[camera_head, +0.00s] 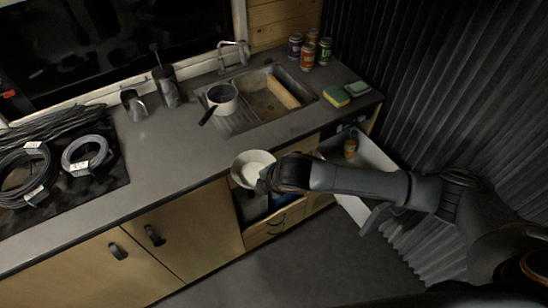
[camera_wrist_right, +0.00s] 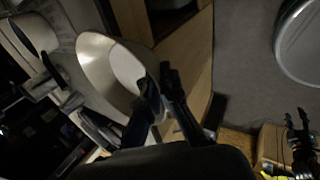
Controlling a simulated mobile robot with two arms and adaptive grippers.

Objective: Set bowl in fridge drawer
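A white bowl (camera_head: 250,165) is in the air in front of the counter edge, above an open wooden drawer. My right gripper (camera_head: 268,181) is at the bowl's right side. In the right wrist view the bowl (camera_wrist_right: 97,65) is tilted, and the right gripper's fingers (camera_wrist_right: 157,85) are closed on its rim. An open white-walled drawer (camera_head: 379,158), which looks like the fridge drawer, is pulled out at the right with a yellow-orange bottle (camera_head: 350,147) inside. My forearm covers part of it. A dark gripper that looks like my left (camera_wrist_right: 298,125) shows at the wrist view's right edge, fingers apart.
The open wooden drawer (camera_head: 270,228) below the bowl holds something blue. On the counter (camera_head: 180,150) are a saucepan (camera_head: 222,98), a sink (camera_head: 262,100), several cans (camera_head: 308,55), sponges (camera_head: 336,96) and cable coils (camera_head: 85,155). A corrugated dark wall (camera_head: 430,70) bounds the right.

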